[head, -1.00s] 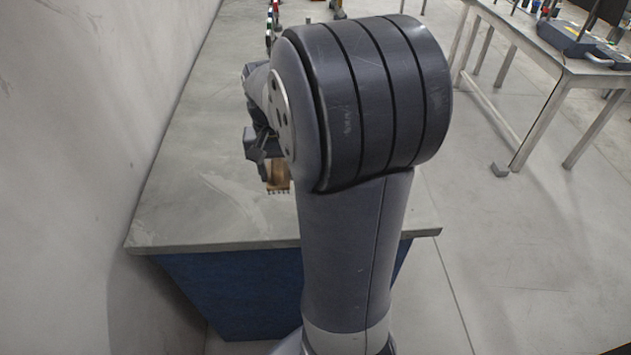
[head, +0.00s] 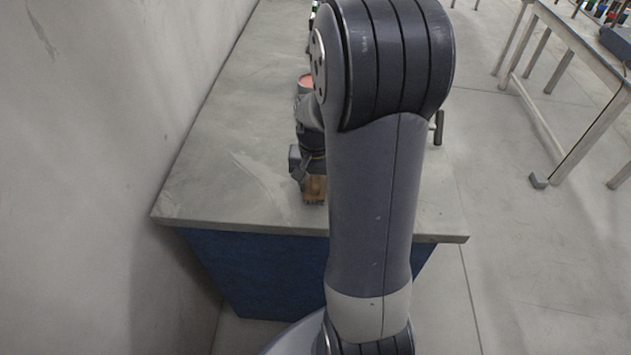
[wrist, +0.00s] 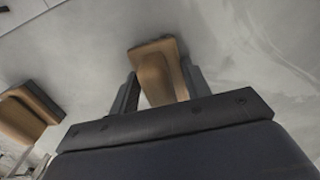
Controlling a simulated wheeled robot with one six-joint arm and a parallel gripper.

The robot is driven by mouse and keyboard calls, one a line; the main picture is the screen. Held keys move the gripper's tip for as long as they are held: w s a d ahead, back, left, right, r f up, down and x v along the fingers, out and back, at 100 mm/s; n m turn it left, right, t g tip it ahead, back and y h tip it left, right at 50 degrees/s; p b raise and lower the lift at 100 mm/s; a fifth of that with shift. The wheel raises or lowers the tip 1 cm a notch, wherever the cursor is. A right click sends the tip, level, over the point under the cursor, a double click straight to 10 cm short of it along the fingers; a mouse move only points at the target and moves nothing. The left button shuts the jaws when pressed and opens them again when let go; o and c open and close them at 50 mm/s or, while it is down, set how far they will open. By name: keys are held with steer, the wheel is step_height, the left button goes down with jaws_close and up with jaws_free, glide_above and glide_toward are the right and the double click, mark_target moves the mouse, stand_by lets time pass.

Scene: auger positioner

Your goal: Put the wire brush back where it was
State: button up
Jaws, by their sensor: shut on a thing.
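The wire brush (head: 314,190) has a tan wooden body and hangs at my gripper (head: 306,172), above or on the grey bench top in the head view. In the wrist view my gripper (wrist: 160,72) is shut on the wire brush (wrist: 158,80), with one dark finger on each side of the wood. My arm hides part of the gripper in the head view. I cannot tell whether the brush touches the bench.
A second tan and dark object (wrist: 30,108) lies left of the gripper in the wrist view. A pinkish round thing (head: 305,80) stands farther back on the bench (head: 235,140). A dark handle (head: 438,126) shows right of my arm. The bench's near left is clear, beside a wall.

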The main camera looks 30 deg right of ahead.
steer(key=shift+f, duration=0.2)
steer(key=o, duration=1.1)
steer(key=shift+r, duration=0.1)
step_height(320, 180, up, 12)
steer(key=shift+r, duration=0.15)
